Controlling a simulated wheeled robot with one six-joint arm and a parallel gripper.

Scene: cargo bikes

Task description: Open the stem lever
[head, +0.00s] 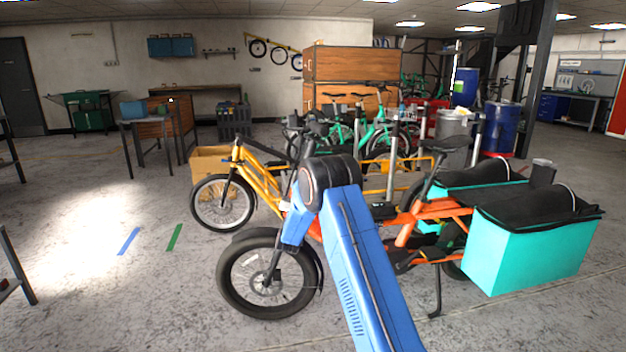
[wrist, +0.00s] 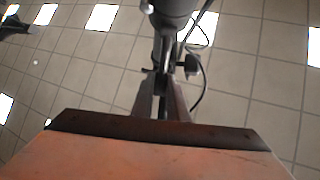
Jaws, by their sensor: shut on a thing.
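The orange cargo bike (head: 408,232) stands in front of me with its front wheel at the left and teal boxes at the rear. My blue arm hides its stem and most of its handlebar in the head view. In the wrist view, looking up at the ceiling, the dark stem (wrist: 170,22) comes down from the top. My gripper (wrist: 161,88) is at its lower end, its two fingers close on either side of a thin dark part, which appears to be the stem lever. The lever is small and mostly hidden between the fingers, so its angle cannot be told.
Dark cables (wrist: 205,75) curve beside the stem at the right in the wrist view. A yellow cargo bike (head: 262,170) stands just behind the orange one. Teal side boxes (head: 530,245) stick out at the right. The floor at the left is mostly clear.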

